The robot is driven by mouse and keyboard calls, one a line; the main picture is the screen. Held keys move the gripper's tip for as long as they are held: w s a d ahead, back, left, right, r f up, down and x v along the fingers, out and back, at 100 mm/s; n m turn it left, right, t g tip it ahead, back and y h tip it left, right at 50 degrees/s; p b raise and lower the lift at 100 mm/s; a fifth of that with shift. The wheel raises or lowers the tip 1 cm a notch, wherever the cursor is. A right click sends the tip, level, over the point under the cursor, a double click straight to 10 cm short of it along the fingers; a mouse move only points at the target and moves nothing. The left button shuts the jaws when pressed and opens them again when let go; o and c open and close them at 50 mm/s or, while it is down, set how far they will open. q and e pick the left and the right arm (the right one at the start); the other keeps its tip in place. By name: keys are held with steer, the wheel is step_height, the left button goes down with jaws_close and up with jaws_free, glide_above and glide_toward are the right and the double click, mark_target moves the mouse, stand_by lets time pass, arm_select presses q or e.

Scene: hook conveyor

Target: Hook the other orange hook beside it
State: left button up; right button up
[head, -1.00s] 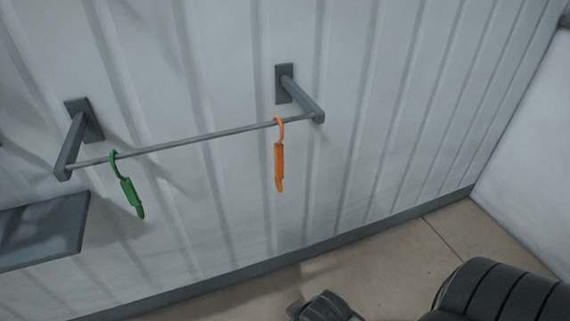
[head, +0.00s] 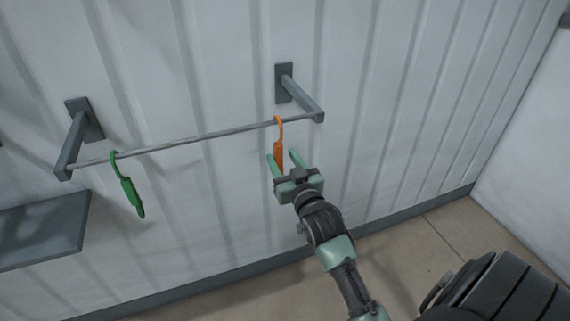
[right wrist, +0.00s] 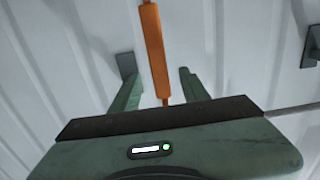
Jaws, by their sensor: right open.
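One orange hook (head: 279,137) hangs by its loop from the right part of the thin grey rail (head: 195,137). My right gripper (head: 281,154) is open, with its fingers raised toward the lower half of the hook. In the right wrist view the orange hook's body (right wrist: 153,45) shows between the two open fingers (right wrist: 156,78), apart from both. Whether it lies fully between them in depth, I cannot tell. The hook's lower end is partly hidden by the gripper in the head view. No second orange hook is in view. My left gripper is not in view.
A green hook (head: 129,188) hangs near the rail's left end. The rail is carried by a left bracket (head: 79,137) and a right bracket (head: 299,91) on a white ribbed wall. A grey shelf (head: 45,235) is at the lower left. The rail's middle is free.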

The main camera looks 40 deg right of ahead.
steer(key=p+x, duration=0.1)
steer(key=x, duration=0.5)
steer(key=shift+w+a, duration=0.1)
steer(key=shift+f, duration=0.1)
jaws_close()
stand_by(1.7)
